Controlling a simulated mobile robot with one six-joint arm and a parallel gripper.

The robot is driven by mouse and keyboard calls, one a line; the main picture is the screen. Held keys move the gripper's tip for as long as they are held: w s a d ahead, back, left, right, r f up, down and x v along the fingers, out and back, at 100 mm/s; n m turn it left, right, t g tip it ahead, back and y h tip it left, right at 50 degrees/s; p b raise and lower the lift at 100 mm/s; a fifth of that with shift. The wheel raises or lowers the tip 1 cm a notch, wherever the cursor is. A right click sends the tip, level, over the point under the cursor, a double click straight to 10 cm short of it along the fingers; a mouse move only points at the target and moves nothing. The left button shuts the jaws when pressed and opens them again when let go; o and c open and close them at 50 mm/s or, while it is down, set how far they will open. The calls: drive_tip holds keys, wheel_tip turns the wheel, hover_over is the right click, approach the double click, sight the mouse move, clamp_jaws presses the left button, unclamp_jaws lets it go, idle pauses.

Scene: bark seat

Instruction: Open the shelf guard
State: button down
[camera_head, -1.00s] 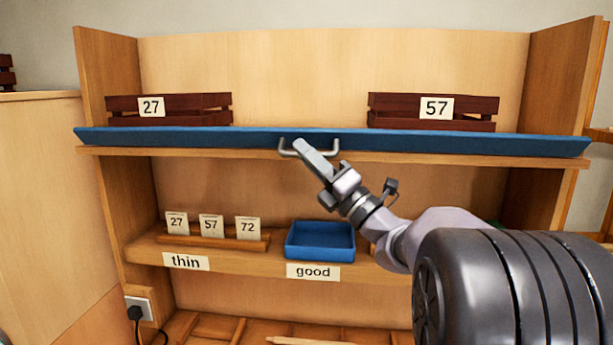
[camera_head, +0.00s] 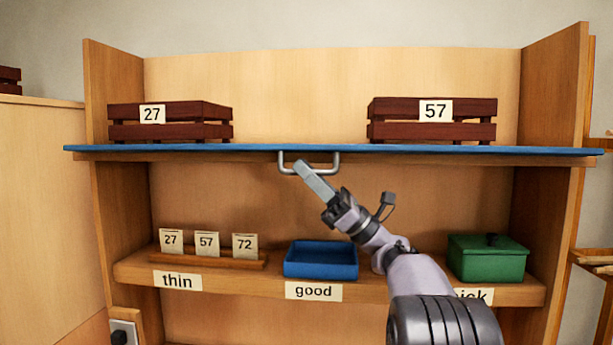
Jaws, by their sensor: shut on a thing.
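The shelf guard (camera_head: 215,149) is a long blue board along the front of the upper shelf. It now shows nearly edge-on, lying about flat in front of the shelf. A grey metal bar handle (camera_head: 335,160) hangs at its middle. My gripper (camera_head: 301,168) is shut on the handle near its left part. The fingertips partly cover the handle's lower bar.
Dark red crates labelled 27 (camera_head: 170,122) and 57 (camera_head: 431,120) stand on the upper shelf.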

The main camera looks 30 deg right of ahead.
drive_tip(key=shift+w+d+f+n+g+y, duration=0.1)
drive_tip(key=shift+n+g+y, duration=0.4)
drive_tip(key=shift+n+g, duration=0.8)
drive_tip(key=c, duration=1.5)
unclamp_jaws()
drive_tip(key=shift+w, duration=0.1)
drive_tip(key=shift+o, duration=0.2)
drive_tip(key=shift+d+f, duration=0.1)
drive_tip(key=shift+f, duration=0.05)
drive_tip(key=b+v, duration=0.3)
drive_tip(key=v, duration=1.4)
drive_tip(key=shift+b, duration=0.35)
